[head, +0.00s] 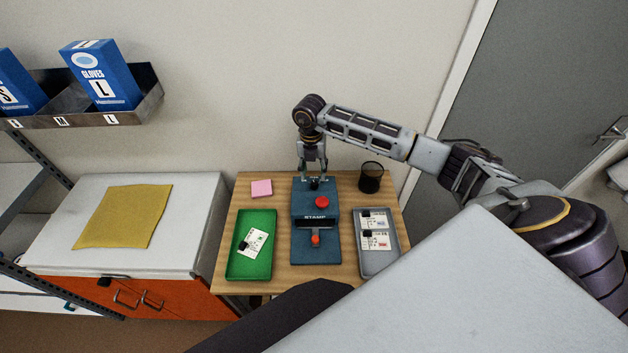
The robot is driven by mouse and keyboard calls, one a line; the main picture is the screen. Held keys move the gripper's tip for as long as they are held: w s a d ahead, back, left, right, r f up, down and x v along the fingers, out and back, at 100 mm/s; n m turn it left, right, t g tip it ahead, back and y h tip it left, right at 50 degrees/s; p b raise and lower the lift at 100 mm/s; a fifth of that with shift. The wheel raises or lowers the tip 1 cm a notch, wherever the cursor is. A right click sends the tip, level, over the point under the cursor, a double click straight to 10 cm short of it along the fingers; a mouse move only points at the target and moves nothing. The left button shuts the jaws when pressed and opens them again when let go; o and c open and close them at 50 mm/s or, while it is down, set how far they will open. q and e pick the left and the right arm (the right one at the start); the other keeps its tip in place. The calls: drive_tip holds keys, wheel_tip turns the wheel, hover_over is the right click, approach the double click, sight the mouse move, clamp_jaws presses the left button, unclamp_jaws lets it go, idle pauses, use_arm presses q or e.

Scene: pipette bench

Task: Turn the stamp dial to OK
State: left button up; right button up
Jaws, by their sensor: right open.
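The blue stamp machine (301,256) stands in the middle of the wooden table (228,283), with the word STAMP on its front. A red button (322,202) is on its top and a small red-orange knob (315,239) is lower at the front. My right gripper (315,175) is open and points down over the back of the machine's top. A small dark part, perhaps the dial, shows right under the fingertips. Its setting is too small to read, and I cannot tell whether the fingers touch it. My left gripper is not in view.
A green tray (240,269) with white cards lies left of the machine. A grey tray (376,265) with white cards lies right. Pink notes (261,188) and a dark cup (371,178) stand behind. A white cabinet (195,215) with a yellow cloth (125,215) stands left.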

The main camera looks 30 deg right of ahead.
sight(314, 183)
drive_tip(key=shift+s+d+f+p, duration=0.1)
drive_tip(key=shift+f+p, duration=0.25)
drive_tip(key=shift+f, duration=2.5)
drive_tip(key=shift+c, duration=0.5)
clamp_jaws()
